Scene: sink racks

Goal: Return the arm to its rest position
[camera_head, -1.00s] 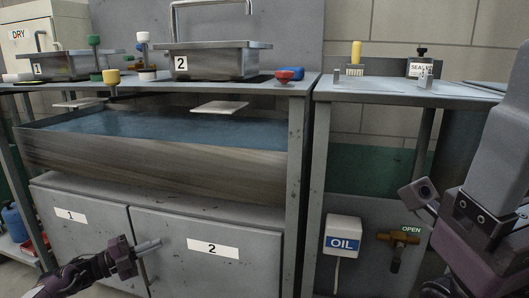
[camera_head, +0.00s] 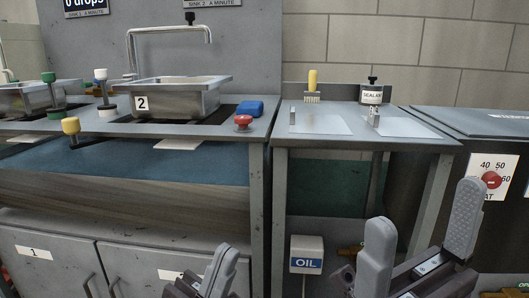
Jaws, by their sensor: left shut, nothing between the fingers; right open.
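My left gripper (camera_head: 220,262) is at the bottom, left of centre, in front of the cabinet under the sinks. Its fingers are together with nothing between them. My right gripper (camera_head: 422,240) is at the lower right, in front of the side table, with its two grey fingers wide apart and empty. Neither gripper touches anything I can see. The rest of both arms is mostly outside the bottom edge.
A yellow-handled brush (camera_head: 313,85) and a sealant bottle (camera_head: 372,92) stand on the side table (camera_head: 395,143). An oil box (camera_head: 306,254) hangs below. A dial panel (camera_head: 490,177) is at right.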

